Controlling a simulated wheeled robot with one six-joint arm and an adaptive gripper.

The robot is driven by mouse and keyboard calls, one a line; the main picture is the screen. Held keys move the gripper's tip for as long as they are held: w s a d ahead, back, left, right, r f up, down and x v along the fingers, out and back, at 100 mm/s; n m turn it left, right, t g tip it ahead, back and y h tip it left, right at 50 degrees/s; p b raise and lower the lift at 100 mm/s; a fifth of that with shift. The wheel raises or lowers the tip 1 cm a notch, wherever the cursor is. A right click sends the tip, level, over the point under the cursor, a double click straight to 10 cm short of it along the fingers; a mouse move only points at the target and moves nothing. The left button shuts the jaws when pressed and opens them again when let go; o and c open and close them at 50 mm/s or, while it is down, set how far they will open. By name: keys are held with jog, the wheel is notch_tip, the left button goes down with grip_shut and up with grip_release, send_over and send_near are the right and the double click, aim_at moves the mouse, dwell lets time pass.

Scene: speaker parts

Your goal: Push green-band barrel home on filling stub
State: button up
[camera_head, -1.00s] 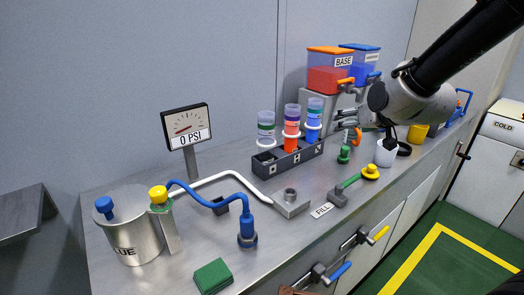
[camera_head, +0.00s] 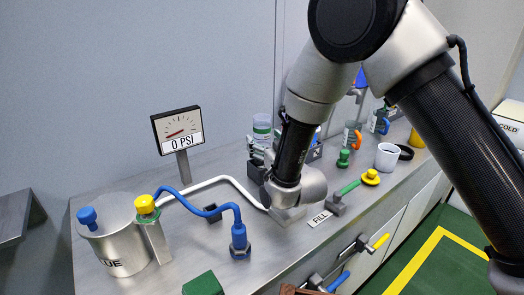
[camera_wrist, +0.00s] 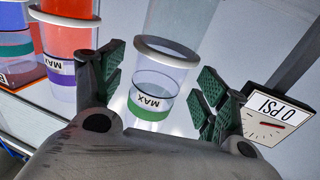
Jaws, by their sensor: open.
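The green-band barrel (camera_head: 262,128) is clear and stands upright at the left end of the rack. In the wrist view its green band (camera_wrist: 147,110) and MAX label show between the fingers, with a gap on both sides. My gripper (camera_wrist: 163,90) is open, its green ribbed pads on either side of the barrel. In the head view my gripper (camera_head: 256,160) is low at the rack's left end, partly hidden by my wrist. The block of the filling stub (camera_head: 288,213) shows only in part below my wrist; the stub itself is hidden. The FILL label (camera_head: 320,218) lies beside it.
A red-filled barrel (camera_wrist: 68,40) with a purple band is close beside my gripper. The gauge (camera_head: 178,131) reading 0 PSI stands at the left. A white pipe (camera_head: 210,183), blue hose (camera_head: 205,207) and metal pot (camera_head: 120,235) are on the counter left of my wrist.

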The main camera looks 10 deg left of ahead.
jog(key=x, duration=0.2)
jog(key=shift+w+a, duration=0.1)
jog(key=shift+w, duration=0.15)
jog(key=c, duration=1)
jog(key=shift+o, duration=0.2)
jog(key=shift+r, duration=0.1)
